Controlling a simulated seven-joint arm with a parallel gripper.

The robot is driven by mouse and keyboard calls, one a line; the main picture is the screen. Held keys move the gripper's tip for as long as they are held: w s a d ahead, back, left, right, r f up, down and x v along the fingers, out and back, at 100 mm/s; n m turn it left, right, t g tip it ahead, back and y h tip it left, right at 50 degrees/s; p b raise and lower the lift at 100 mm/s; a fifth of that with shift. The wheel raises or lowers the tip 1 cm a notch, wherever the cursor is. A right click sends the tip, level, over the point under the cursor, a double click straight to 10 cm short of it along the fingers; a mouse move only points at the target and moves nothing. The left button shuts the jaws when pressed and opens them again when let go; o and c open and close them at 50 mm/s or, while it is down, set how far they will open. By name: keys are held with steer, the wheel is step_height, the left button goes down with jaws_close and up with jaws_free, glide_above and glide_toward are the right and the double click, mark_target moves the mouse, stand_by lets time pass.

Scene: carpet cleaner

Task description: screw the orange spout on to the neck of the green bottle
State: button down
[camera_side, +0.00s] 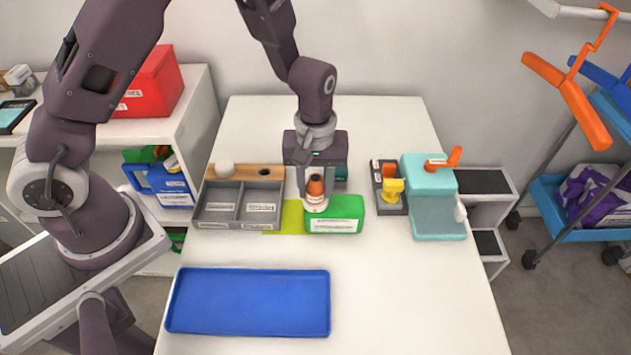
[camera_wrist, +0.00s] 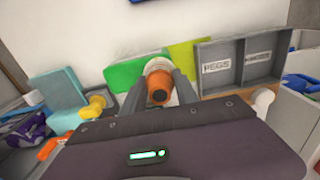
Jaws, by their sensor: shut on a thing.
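The green bottle (camera_side: 345,210), a low block shape with a white label, stands on the white table; it also shows in the wrist view (camera_wrist: 122,76). My gripper (camera_side: 316,190) points down over its left part, with a finger on each side of the orange spout (camera_side: 316,186). The gripper is shut on the spout, which appears upright. In the wrist view the orange spout (camera_wrist: 159,91) lies between the fingers, with a white collar (camera_wrist: 157,65) just beyond it. Fingers and spout hide the joint, so I cannot tell whether the spout is seated on the neck.
A lime-green mat (camera_side: 291,215) lies left of the bottle, beside a grey two-compartment tray (camera_side: 239,184). A dark stand with a yellow piece (camera_side: 393,187) and a teal machine with an orange crank (camera_side: 436,215) stand right. A blue tray (camera_side: 249,302) lies in front; the table's front right is clear.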

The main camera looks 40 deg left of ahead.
mark_target(316, 178)
steer(key=c, duration=0.9)
jaws_free()
steer(key=shift+f, duration=0.1)
steer(key=shift+o, duration=0.2)
step_height(316, 178, up, 7)
steer(key=shift+r, duration=0.1)
steer(key=s+a+r+m+t+h, duration=0.1)
steer(key=s+a+r+m+t, duration=0.15)
steer(key=s+r, duration=0.5)
steer(key=s+a+r+m+t, duration=0.1)
steer(key=s+r+m, duration=0.25)
steer(key=r, duration=0.65)
steer(key=s+a+r+m+t+y, duration=0.1)
steer(key=s+a+m+t, duration=0.1)
steer(key=s, duration=0.7)
steer(key=shift+a+r+m, duration=0.25)
steer(key=shift+a+m, duration=0.15)
